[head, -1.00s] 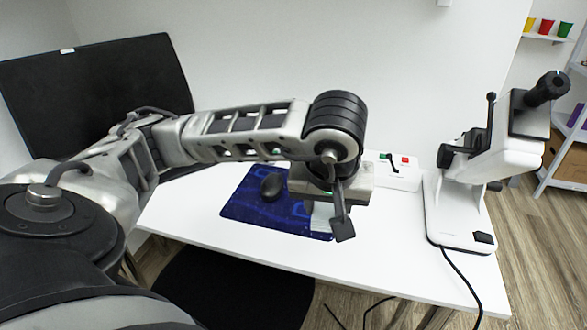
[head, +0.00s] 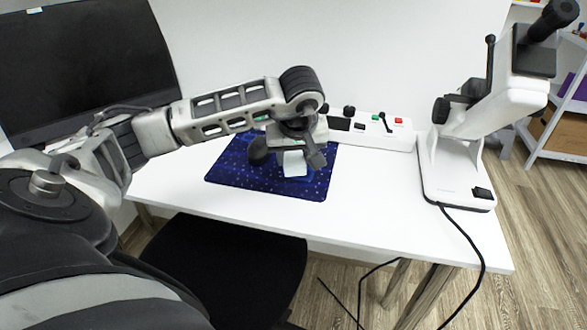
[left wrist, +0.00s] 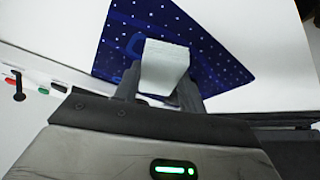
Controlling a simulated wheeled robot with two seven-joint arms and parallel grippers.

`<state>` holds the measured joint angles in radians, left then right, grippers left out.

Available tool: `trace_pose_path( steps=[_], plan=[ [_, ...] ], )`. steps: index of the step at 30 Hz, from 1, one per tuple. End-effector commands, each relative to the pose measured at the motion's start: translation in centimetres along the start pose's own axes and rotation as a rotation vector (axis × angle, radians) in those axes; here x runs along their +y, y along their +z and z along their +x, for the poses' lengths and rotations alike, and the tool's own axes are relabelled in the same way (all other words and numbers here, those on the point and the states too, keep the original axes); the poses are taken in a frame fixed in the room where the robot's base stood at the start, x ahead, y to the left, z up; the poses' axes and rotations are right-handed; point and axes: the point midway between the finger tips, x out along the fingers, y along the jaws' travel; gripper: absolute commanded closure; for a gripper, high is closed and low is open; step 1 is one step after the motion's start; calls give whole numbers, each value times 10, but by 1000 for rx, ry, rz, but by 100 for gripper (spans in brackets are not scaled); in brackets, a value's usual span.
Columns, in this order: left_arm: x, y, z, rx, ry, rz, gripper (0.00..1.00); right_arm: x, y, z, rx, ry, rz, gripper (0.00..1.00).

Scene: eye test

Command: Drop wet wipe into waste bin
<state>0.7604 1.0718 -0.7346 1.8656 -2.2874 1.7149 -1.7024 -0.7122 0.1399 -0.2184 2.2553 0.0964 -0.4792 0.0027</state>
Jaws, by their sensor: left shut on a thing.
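My left gripper (head: 293,160) is over the blue mat on the desk. It is shut on a small white piece, which I take for the wet wipe (head: 294,163). In the left wrist view the white wipe (left wrist: 164,66) sticks out from between the two dark fingers of the gripper (left wrist: 158,92), with the mat below. No waste bin shows in these frames. My right gripper is not in view.
The white desk (head: 370,200) carries the blue starry mat (head: 240,178), a white control panel (head: 398,138) and a white slit-lamp-like device (head: 455,180) at right. A black screen (head: 85,70) stands at left. A black chair (head: 225,265) sits before the desk.

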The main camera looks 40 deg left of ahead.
Motion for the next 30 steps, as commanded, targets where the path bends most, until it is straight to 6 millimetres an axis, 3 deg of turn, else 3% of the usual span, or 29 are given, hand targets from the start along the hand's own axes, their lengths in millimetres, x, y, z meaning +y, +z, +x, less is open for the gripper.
trace_pose_path(
  steps=[7, 12, 24, 25, 26, 27, 30],
  plan=[
    [1, -4, 20, -3, -2, 0, 78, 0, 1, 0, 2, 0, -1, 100],
    [1, 7, 43, -3, -1, 1, 78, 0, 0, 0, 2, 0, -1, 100],
    [1, 9, 49, 0, 0, 0, 78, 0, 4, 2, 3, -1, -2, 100],
    [1, 8, 47, 0, 1, 0, 51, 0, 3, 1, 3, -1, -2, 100],
    [1, 8, 47, 0, 1, 0, 43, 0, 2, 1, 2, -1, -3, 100],
    [1, 8, 47, 0, 1, 0, 38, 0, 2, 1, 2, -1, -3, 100],
    [1, 8, 47, 0, 0, 0, 38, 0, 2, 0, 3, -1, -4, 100]
  ],
)
